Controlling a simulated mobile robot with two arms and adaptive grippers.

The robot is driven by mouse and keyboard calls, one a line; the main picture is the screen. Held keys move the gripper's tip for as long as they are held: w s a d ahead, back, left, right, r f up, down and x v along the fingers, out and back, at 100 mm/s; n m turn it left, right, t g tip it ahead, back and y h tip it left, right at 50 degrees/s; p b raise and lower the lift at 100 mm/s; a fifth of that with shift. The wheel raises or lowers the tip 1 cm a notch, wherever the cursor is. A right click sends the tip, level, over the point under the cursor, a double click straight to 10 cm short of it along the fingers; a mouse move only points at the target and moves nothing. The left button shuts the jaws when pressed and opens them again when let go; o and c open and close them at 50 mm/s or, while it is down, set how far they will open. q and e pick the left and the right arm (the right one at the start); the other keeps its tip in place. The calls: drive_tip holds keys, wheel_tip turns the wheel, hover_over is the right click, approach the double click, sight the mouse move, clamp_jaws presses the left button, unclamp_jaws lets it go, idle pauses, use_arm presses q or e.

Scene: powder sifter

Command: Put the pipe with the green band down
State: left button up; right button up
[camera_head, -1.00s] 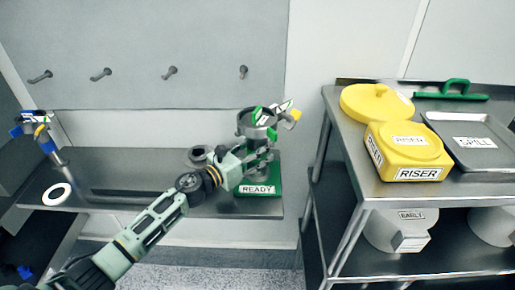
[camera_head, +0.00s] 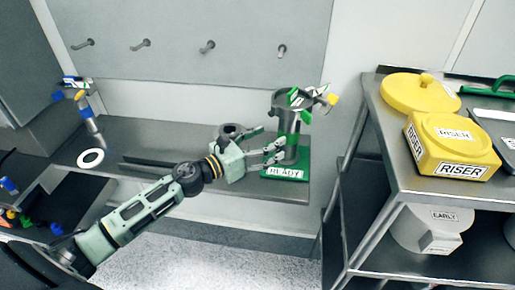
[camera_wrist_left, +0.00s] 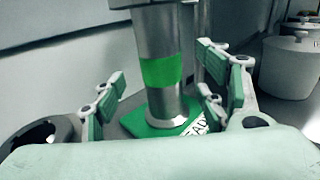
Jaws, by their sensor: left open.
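The grey metal pipe (camera_head: 287,126) stands upright on the green base plate labelled READY (camera_head: 297,172) at the right end of the steel shelf. Its green band (camera_wrist_left: 162,71) shows clearly in the left wrist view, with the pipe's foot on the plate. My left gripper (camera_head: 276,152) is open, just left of the pipe's lower part in the head view. In the left wrist view its fingers (camera_wrist_left: 162,105) are spread on either side of the pipe, with visible gaps. Whether any pad touches the pipe's far side is hard to tell. My right gripper is not in view.
A dark grey ring-like part (camera_head: 232,131) sits behind my left gripper. A white ring (camera_head: 90,158) lies on the shelf's left. Pegs (camera_head: 208,47) line the wall.

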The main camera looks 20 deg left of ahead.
use_arm(q)
drive_tip(key=v, duration=0.3)
drive_tip(key=shift+s+b, duration=0.3)
drive_tip(key=shift+b, duration=0.1)
